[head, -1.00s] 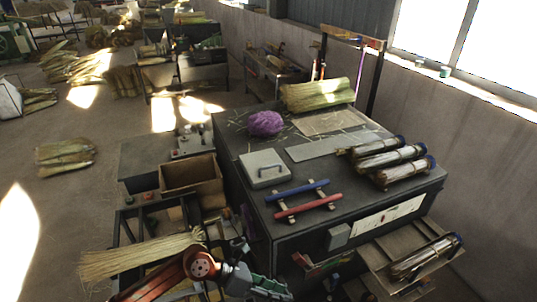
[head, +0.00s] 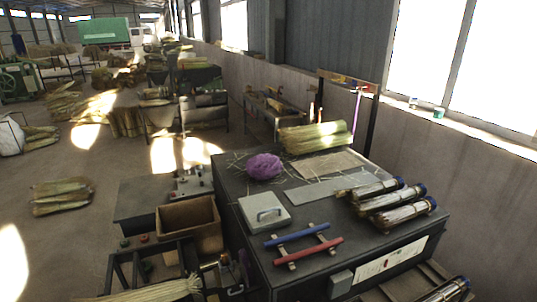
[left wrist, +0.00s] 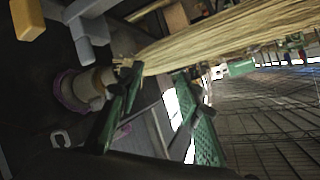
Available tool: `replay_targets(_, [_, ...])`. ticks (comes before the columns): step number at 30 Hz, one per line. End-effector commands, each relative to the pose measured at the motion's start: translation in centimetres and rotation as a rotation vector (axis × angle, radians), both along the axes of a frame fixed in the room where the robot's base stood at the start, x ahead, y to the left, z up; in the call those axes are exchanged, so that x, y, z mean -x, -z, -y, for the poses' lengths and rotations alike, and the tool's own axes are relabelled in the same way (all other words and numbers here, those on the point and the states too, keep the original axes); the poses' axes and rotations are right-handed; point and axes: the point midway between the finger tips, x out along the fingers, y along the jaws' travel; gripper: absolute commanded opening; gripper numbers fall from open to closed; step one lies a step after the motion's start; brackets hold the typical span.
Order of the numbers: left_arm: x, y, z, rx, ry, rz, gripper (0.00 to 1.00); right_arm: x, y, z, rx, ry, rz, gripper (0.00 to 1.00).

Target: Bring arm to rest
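My left gripper (left wrist: 158,88) shows in the left wrist view. Its two green fingers are spread apart with nothing visible between them. A straw bundle (left wrist: 225,38) lies beyond the fingertips, its narrow end near a metal winding part (left wrist: 88,85). I cannot tell whether a finger touches it. In the head view the straw bundle (head: 158,291) shows only at the bottom edge. Neither gripper is in the head view, and my right gripper is in no view.

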Motion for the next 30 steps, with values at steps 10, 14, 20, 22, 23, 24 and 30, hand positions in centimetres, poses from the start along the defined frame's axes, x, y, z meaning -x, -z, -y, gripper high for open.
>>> replay_targets(10, [13.9, 11.6, -2.4, 0.271, -0.233, -0.464, 0.32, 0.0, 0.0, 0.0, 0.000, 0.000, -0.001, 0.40])
replay_targets(14, [17.7, 13.4, -2.1, 0.330, -0.278, -0.574, 0.32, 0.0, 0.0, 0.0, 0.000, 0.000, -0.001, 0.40])
replay_targets(20, [23.3, 15.4, -1.3, 0.409, -0.337, -0.728, 0.32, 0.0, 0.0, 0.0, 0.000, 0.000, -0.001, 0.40])
replay_targets(22, [22.3, 17.9, -1.3, 0.404, -0.330, -0.731, 0.32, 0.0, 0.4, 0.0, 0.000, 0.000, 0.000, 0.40])
replay_targets(23, [22.1, 18.8, -1.3, 0.403, -0.329, -0.734, 0.32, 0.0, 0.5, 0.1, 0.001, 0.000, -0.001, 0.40])
replay_targets(24, [21.8, 20.0, -1.3, 0.403, -0.329, -0.738, 0.32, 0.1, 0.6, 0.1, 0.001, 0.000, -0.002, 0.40])
replay_targets(30, [21.1, 26.5, -1.1, 0.401, -0.323, -0.762, 0.32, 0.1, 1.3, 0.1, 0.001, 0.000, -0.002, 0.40])
